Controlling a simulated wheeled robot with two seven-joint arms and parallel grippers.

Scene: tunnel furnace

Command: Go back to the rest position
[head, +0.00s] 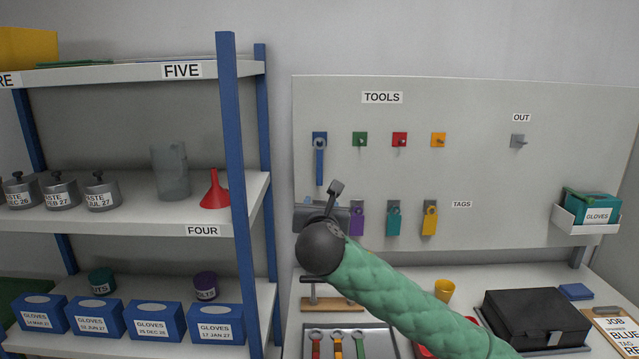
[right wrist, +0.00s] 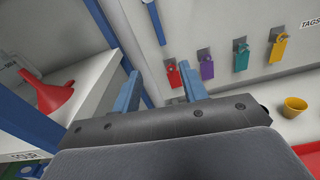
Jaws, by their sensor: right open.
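My right arm, in a green sleeve, reaches up from the lower right in the head view. Its right gripper (head: 322,212) is in front of the left part of the tool board (head: 460,160), by the row of tags. In the right wrist view the right gripper (right wrist: 160,90) shows two blue fingers set well apart, with nothing between them. A red tag (right wrist: 173,75) hangs beyond the fingers in that view; the gripper hides it in the head view. Purple (head: 357,220), teal (head: 393,220) and yellow (head: 429,219) tags hang to the right. My left gripper is out of view.
A blue-posted shelf (head: 232,190) stands close to the left, with a red funnel (head: 215,192) near its edge. A white bin (head: 583,222) sticks out at right.

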